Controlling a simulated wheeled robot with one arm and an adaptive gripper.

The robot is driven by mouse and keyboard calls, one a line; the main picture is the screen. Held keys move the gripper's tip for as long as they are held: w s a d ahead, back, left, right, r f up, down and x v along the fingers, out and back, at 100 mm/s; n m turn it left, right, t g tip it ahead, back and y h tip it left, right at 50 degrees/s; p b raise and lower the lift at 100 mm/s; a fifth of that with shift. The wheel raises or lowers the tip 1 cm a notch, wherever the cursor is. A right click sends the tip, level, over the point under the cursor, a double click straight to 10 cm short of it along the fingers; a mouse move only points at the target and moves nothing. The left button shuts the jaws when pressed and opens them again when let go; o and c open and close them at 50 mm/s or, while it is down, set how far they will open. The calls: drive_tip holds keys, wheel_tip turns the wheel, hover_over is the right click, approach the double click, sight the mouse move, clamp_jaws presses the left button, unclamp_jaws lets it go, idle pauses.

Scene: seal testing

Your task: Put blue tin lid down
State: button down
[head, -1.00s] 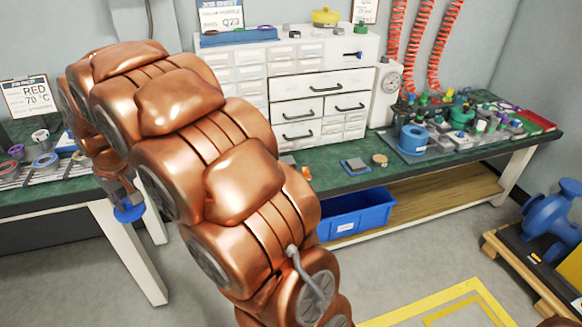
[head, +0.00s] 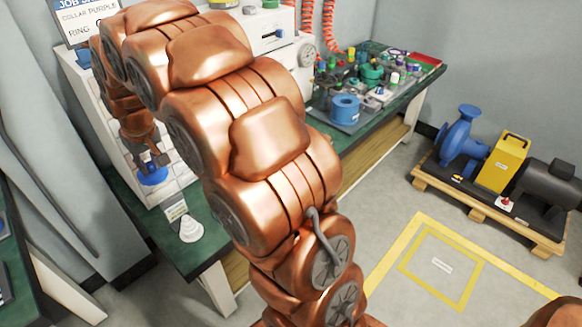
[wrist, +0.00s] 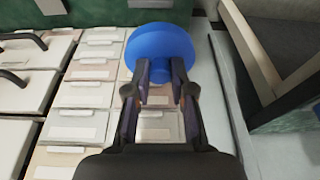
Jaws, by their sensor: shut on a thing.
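The blue tin lid (wrist: 160,48) is a round blue disc with a knob, seen large in the wrist view. My gripper (wrist: 161,75) is shut on it, with its two dark fingers on either side of the knob. In the head view the lid (head: 153,176) hangs below my gripper (head: 150,158), at the left, in front of the white drawer cabinet (head: 107,120). My arm covers much of the cabinet. I cannot tell how far the lid is from the drawer fronts.
The green bench (head: 190,258) carries a white cone-shaped item (head: 190,229) and a small sign (head: 175,207). A pallet with a blue pump (head: 462,140) stands on the floor at right.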

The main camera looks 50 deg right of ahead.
drive_tip(key=s+d+f+n, duration=0.2)
drive_tip(key=s+d+f, duration=0.15)
drive_tip(key=d, duration=0.55)
drive_tip(key=s+d+f+n, duration=0.1)
drive_tip(key=s+d+f, duration=0.25)
drive_tip(key=d, duration=0.65)
drive_tip(key=s+d+f+n+y+b, duration=0.1)
drive_tip(key=s+d+f+n, duration=0.25)
drive_tip(key=s+d, duration=0.45)
drive_tip(key=s+d+f+n+y+b, duration=0.15)
drive_tip(key=s+d+f, duration=0.3)
drive_tip(key=s, duration=0.55)
drive_tip(key=shift+g+h, duration=0.35)
drive_tip(key=shift+g, duration=0.15)
drive_tip(key=w+d, duration=0.1)
drive_tip(key=w, duration=0.4)
drive_tip(key=w+d, duration=0.2)
drive_tip(key=w, duration=0.3)
drive_tip(key=w+d+p, duration=0.1)
drive_tip(key=w+d, duration=0.1)
drive_tip(key=w, duration=0.3)
drive_tip(key=shift+w+f, duration=0.2)
drive_tip(key=shift+f, duration=1.85)
drive_tip(key=shift+f, duration=0.15)
drive_tip(key=c, duration=1)
unclamp_jaws()
